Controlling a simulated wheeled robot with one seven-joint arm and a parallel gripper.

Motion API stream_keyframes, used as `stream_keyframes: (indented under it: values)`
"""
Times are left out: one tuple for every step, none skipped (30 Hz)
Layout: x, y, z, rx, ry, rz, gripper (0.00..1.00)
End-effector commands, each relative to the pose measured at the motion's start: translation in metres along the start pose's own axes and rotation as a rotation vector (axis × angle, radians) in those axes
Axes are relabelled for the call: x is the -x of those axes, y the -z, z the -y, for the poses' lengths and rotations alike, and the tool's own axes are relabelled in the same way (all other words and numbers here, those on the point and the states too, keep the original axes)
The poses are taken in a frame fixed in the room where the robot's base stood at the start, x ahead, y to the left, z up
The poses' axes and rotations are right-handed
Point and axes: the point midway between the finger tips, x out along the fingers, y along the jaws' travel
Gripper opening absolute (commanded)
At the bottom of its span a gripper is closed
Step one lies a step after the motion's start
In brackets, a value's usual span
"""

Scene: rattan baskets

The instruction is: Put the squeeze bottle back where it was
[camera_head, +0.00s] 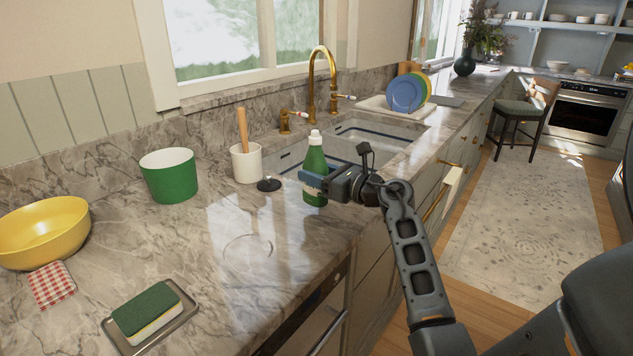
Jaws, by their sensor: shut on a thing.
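A green squeeze bottle (315,160) with a white cap stands upright at the front of the counter, near the sink. My gripper (314,182) is shut on the bottle's lower body, reaching in from the right. Part of the bottle is hidden by the gripper. I cannot tell whether the bottle's base touches the counter. A faint ring mark (248,249) shows on the bare marble counter to the lower left of the bottle.
A small black item (269,184), a white crock (246,163) with a wooden handle, and a green pot (169,176) stand left of the bottle. Farther left are a yellow bowl (42,232), a checked cloth (52,285) and a sponge tray (151,318). The sink (330,150) lies behind.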

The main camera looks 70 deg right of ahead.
Motion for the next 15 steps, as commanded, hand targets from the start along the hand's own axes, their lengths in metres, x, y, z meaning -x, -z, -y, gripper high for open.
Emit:
stream_keyframes:
  values:
    - [0.001, 0.008, 0.001, -0.004, 0.002, -0.001, 0.07]
    - [0.001, 0.012, 0.001, -0.004, 0.001, -0.001, 0.07]
    - [0.001, 0.017, 0.001, -0.003, 0.001, -0.001, 0.07]
    - [0.001, 0.02, 0.001, -0.003, 0.001, -0.001, 0.07]
    - [0.001, 0.022, 0.0, -0.003, 0.001, 0.0, 0.07]
    - [0.001, 0.024, 0.0, -0.002, 0.0, 0.0, 0.07]
    - [0.0, 0.025, 0.0, -0.001, 0.0, 0.001, 0.07]
    - [0.0, 0.025, 0.0, -0.001, 0.0, 0.001, 0.07]
    - [0.0, 0.025, 0.0, 0.0, 0.0, 0.001, 0.07]
    - [0.0, 0.025, 0.0, 0.0, 0.0, 0.001, 0.07]
    - [0.0, 0.025, 0.0, 0.0, 0.0, 0.001, 0.07]
    - [0.0, 0.025, 0.0, 0.0, 0.0, 0.001, 0.07]
    - [0.0, 0.025, 0.0, 0.0, 0.0, 0.001, 0.07]
    - [0.0, 0.025, 0.0, 0.0, 0.0, 0.001, 0.07]
    - [0.0, 0.026, 0.0, 0.0, 0.0, 0.001, 0.07]
